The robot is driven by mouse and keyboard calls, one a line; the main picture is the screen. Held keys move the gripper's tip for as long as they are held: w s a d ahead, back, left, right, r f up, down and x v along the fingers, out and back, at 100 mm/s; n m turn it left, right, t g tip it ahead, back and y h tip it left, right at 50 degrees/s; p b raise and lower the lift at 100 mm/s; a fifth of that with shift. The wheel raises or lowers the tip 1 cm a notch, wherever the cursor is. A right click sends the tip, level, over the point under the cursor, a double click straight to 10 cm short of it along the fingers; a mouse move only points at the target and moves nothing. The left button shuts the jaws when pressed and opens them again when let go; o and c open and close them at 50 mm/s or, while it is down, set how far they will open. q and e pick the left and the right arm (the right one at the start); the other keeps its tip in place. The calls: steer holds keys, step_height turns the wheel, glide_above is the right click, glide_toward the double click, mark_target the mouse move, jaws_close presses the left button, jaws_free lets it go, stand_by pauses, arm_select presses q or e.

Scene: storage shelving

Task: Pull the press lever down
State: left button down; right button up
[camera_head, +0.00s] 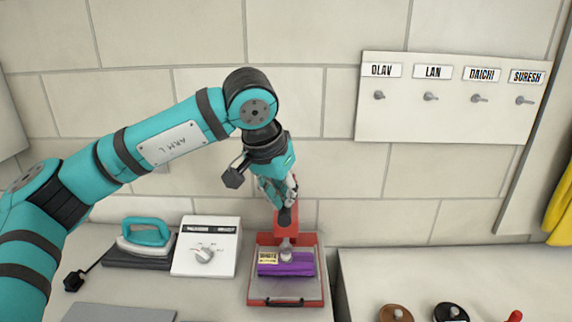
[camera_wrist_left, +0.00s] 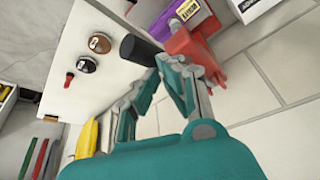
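The red press (camera_head: 308,260) stands on the counter, with a purple folded item (camera_head: 292,264) and a yellow label in its bed. Its lever has a black knob (camera_head: 285,217), just below my left gripper's fingers. My left gripper (camera_head: 280,195) points down over the lever. The red press (camera_wrist_left: 192,47) and purple item (camera_wrist_left: 172,18) also show there. My right gripper is out of view.
A white control box (camera_head: 206,246) with a dial and a teal iron (camera_head: 146,236) stand left of the press. A name board (camera_head: 445,115) with hooks is on the wall. Brown (camera_head: 395,313) and black (camera_head: 451,312) round-handled items lie on the right-hand counter, whose back is clear.

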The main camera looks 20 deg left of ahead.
arm_select(q)
step_height(320, 180, up, 15)
steer(key=p, duration=1)
steer(key=shift+f, duration=0.1)
